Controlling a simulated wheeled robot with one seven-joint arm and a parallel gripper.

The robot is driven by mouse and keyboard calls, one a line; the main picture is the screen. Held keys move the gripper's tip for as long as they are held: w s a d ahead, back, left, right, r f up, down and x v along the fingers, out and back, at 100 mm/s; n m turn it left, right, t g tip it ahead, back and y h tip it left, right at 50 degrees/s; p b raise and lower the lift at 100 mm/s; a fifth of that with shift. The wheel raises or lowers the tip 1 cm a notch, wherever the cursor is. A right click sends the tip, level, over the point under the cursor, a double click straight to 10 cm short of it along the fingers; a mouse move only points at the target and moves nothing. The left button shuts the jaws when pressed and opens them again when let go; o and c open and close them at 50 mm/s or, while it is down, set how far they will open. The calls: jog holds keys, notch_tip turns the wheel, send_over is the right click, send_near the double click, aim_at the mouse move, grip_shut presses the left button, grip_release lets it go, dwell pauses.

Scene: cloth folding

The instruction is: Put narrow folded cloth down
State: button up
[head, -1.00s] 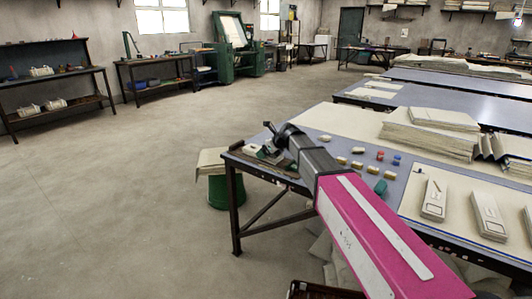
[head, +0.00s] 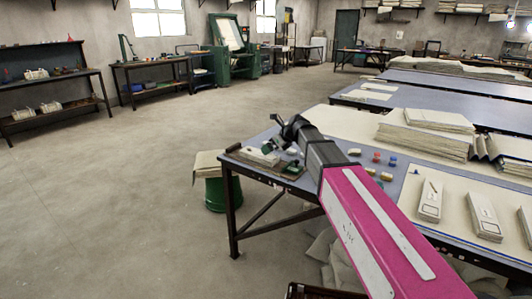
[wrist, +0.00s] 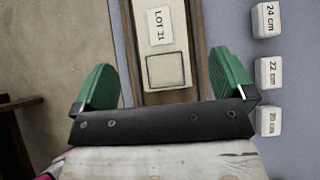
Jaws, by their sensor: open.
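The narrow folded cloth (wrist: 161,50) is cream, with a "LOT 31" label and a dark printed square. It lies in a wooden-edged holder (wrist: 195,30). In the head view the cloth (head: 256,156) is in the holder at the table's near left corner. My gripper (wrist: 162,70) is open, its two green fingers spread to either side of the cloth and apart from it. In the head view my gripper (head: 288,140) is beside and partly over the holder.
White blocks marked 24 cm (wrist: 268,18), 22 cm (wrist: 270,72) and 20 cm stand right of the holder. Small coloured pieces (head: 377,157) and more labelled folded cloths (head: 430,200) lie on the table (head: 345,113). A green bin (head: 217,190) stands by its left end.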

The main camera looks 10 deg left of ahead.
jog(key=shift+v, duration=2.1)
